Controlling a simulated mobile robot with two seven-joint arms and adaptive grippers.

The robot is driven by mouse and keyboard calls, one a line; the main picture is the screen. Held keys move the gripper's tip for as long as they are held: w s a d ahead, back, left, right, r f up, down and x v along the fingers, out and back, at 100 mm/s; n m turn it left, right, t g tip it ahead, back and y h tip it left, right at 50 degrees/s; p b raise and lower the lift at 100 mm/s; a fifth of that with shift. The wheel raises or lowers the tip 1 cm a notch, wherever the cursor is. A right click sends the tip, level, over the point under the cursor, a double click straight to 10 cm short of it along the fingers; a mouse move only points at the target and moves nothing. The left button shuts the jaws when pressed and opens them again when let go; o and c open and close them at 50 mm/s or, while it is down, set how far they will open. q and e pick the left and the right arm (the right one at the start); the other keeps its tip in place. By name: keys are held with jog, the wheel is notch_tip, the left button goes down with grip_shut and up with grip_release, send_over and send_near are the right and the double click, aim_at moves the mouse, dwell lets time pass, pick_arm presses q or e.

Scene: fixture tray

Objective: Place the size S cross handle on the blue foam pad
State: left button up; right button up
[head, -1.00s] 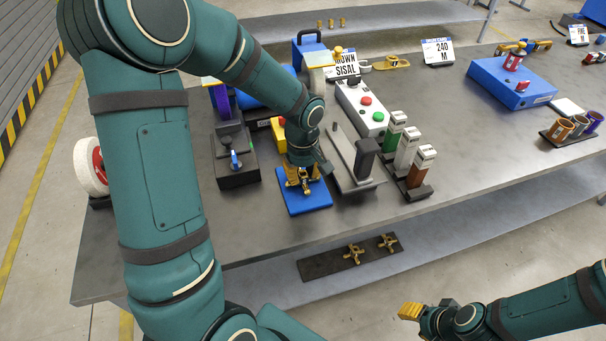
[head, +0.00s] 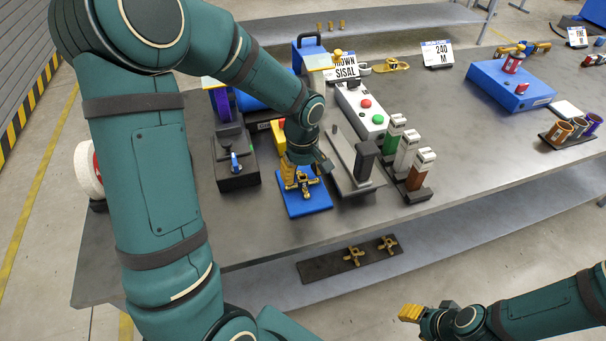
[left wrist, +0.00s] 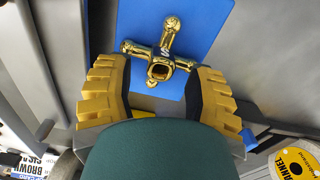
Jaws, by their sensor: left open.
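A brass cross handle (head: 305,189) lies on the blue foam pad (head: 318,204) near the front edge of the table. In the left wrist view the handle (left wrist: 162,50) shows an S mark on its hub and rests on the blue pad (left wrist: 207,28). My left gripper (head: 290,176) is open just above the handle. In the left wrist view its yellow fingers (left wrist: 160,92) stand wide apart, one on each side of the handle's near arm, with gaps. My right gripper (head: 427,312) is at the lower right, away from the table; its finger gap is unclear.
Two more brass cross handles (head: 354,256) sit on a dark strip (head: 322,269) on the lower shelf. Right of the pad stand a grey metal fixture (head: 345,160) and a rack of coloured blocks (head: 417,193). A black control box (head: 238,179) stands left of it.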

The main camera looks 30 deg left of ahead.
pick_arm(q)
notch_tip(320, 180, up, 11)
jog(key=p, duration=0.1)
jog(key=shift+p, duration=0.4)
jog(key=shift+s+f, duration=0.15)
jog(key=shift+f, duration=0.05)
